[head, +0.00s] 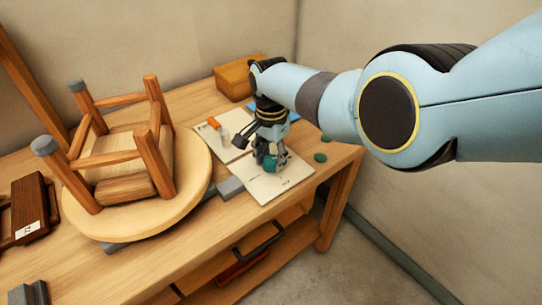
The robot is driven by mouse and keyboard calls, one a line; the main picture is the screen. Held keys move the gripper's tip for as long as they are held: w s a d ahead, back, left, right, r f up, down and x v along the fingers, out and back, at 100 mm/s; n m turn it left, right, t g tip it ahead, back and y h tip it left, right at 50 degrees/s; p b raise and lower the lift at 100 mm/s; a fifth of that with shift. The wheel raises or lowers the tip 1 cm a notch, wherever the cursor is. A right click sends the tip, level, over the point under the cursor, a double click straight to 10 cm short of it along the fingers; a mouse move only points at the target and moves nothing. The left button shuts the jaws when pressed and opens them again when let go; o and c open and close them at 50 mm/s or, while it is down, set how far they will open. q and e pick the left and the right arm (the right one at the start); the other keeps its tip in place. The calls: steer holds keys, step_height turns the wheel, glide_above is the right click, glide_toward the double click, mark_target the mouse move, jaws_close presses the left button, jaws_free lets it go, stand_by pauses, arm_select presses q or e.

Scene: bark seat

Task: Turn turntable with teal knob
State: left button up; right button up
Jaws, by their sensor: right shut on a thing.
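The round wooden turntable (197,203) lies on the workbench at the left, with an upturned wooden stool (126,160) on it. My right arm comes in from the right, and my right gripper (271,163) points down over a pale sheet on the bench. It is shut on the teal knob (270,164), which shows partly between the fingers. The knob is to the right of the turntable and apart from its disc. My left gripper is not in view.
Two pale sheets (264,188) lie near the gripper, with an orange-handled tool (214,124) on one. Grey blocks (230,187) sit beside the turntable. A wooden box (235,80) stands at the back. Small green discs (320,157) lie at the right. A dark wooden piece (28,210) is far left.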

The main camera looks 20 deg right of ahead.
mark_target(271, 159)
steer(key=m, duration=1.3)
stand_by(0.5)
steer(key=o, duration=1.2)
steer(key=shift+c, duration=0.2)
step_height(271, 159, up, 12)
